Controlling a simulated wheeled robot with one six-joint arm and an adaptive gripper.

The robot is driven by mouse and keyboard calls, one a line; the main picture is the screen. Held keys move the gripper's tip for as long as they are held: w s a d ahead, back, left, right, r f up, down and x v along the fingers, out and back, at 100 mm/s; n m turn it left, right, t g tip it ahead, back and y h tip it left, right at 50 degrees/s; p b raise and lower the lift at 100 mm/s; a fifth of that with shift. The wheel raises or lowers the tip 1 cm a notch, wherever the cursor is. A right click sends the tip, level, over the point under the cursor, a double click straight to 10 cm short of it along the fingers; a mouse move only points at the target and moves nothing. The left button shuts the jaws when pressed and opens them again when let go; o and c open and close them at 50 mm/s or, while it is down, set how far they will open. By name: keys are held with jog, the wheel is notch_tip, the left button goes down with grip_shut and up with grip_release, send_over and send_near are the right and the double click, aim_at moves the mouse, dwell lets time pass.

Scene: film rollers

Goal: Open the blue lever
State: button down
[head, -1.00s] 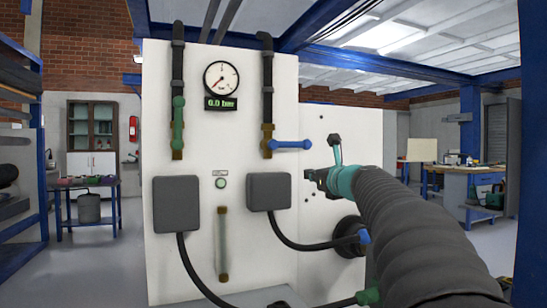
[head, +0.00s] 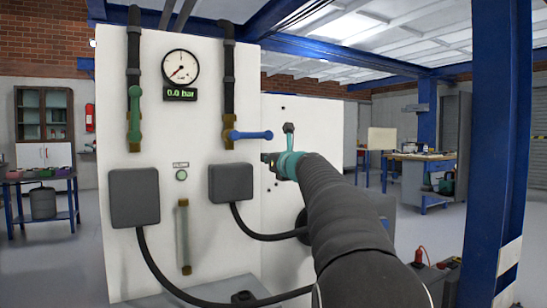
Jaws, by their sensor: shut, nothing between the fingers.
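The blue lever (head: 250,135) sticks out to the right, roughly level, from a brass valve on the right-hand black pipe of the white panel. My gripper (head: 267,158) is at the end of my dark sleeved arm, just below and to the right of the lever's tip. It looks small and dark, its fingers pointing left toward the panel. It appears apart from the lever and holds nothing. The arm hides part of the panel's right side.
A gauge (head: 180,67) above a display reads 0.0 bar. Two grey boxes (head: 134,197) (head: 231,183) with black cables sit below. A blue post (head: 497,150) stands at the right.

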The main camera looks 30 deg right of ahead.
aim_at(253, 135)
jog(key=w+r+p, duration=0.3)
jog(key=w+r, duration=0.1)
jog(key=shift+a, duration=0.1)
jog(key=shift+r, duration=0.15)
dwell(0.5)
